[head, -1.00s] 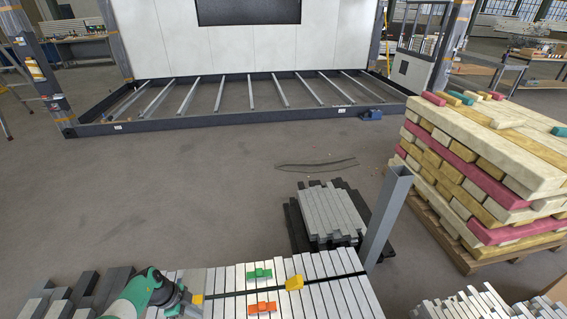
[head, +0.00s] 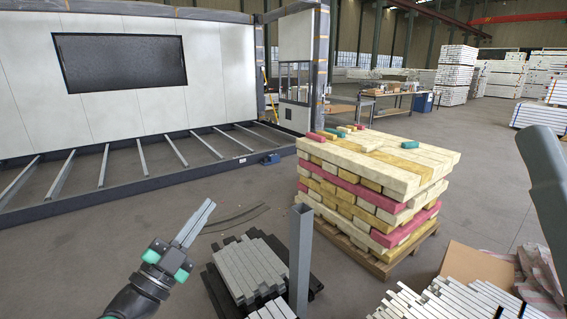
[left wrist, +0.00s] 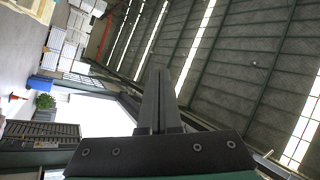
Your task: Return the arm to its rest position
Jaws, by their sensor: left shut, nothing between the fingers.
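My left arm comes in from the bottom left in the head view. Its gripper (head: 207,206) points up and to the right, with its two grey fingers together and nothing between them. It appears in front of the floor, left of the upright grey post. In the left wrist view the same closed fingers (left wrist: 158,88) stand up from a dark bracket against the hall ceiling. A grey-green arm part at the right edge of the head view looks like my right arm, but its gripper is out of view.
A stack of grey bars (head: 250,268) lies beside the upright post (head: 300,255). A pallet of cream, yellow and red blocks (head: 375,185) stands to the right. The container frame (head: 110,190) is behind at the left. Open floor lies beyond the pallet.

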